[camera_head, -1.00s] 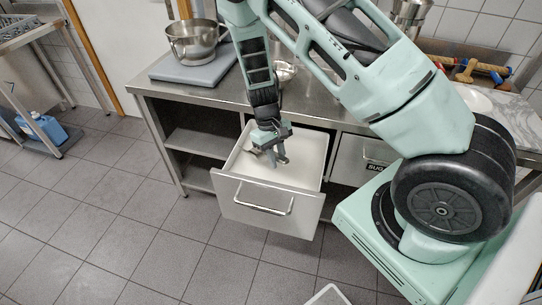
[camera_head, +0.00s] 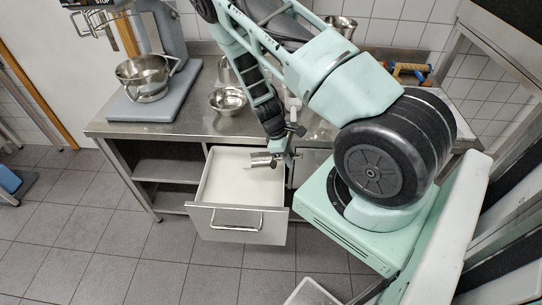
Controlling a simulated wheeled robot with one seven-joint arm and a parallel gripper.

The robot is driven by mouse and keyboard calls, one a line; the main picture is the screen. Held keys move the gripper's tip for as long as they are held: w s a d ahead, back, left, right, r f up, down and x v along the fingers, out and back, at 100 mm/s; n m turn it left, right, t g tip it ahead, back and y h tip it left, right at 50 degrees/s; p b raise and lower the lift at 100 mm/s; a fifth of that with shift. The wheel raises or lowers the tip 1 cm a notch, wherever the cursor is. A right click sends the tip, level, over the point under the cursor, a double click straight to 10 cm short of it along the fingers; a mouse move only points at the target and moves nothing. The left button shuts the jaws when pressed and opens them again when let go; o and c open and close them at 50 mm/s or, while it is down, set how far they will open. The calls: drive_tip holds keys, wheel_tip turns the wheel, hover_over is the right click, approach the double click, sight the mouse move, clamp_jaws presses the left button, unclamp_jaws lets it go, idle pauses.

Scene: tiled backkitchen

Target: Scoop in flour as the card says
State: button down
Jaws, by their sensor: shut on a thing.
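My gripper (camera_head: 289,157) is shut on a metal scoop (camera_head: 262,160) at the right side of the open drawer. The scoop lies roughly level, above the white flour (camera_head: 240,188). I cannot tell whether flour is in it. The drawer (camera_head: 236,225) is pulled out of the steel counter, its handle facing the near side. A steel bowl (camera_head: 227,101) stands on the counter behind the drawer. A larger steel bowl (camera_head: 143,75) is at the mixer, left on the counter. I cannot make out a card in this view.
The mixer's grey-blue base (camera_head: 140,107) stands on the left of the steel counter (camera_head: 190,125). Metal pots stand at the back. My arm hides much of the counter's right part. The tiled floor (camera_head: 130,240) at the left front is clear.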

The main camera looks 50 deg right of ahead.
drive_tip(key=shift+s+d+r, duration=0.3)
drive_tip(key=shift+d, duration=0.05)
drive_tip(key=shift+d+f, duration=0.1)
drive_tip(key=shift+f, duration=0.15)
wheel_tip(320, 180, down, 11)
drive_tip(key=w+b, duration=0.1)
drive_tip(key=b, duration=0.7)
drive_tip(key=shift+w+a+r, duration=0.2)
drive_tip(key=shift+w+a, duration=0.15)
drive_tip(key=shift+a, duration=0.1)
drive_tip(key=shift+f, duration=0.35)
drive_tip(key=shift+w+a+r, duration=0.1)
drive_tip(key=shift+w, duration=0.05)
idle(0.3)
drive_tip(key=shift+w+a, duration=0.2)
drive_tip(key=shift+w, duration=0.25)
drive_tip(key=shift+w+b, duration=0.1)
drive_tip(key=shift+b, duration=0.2)
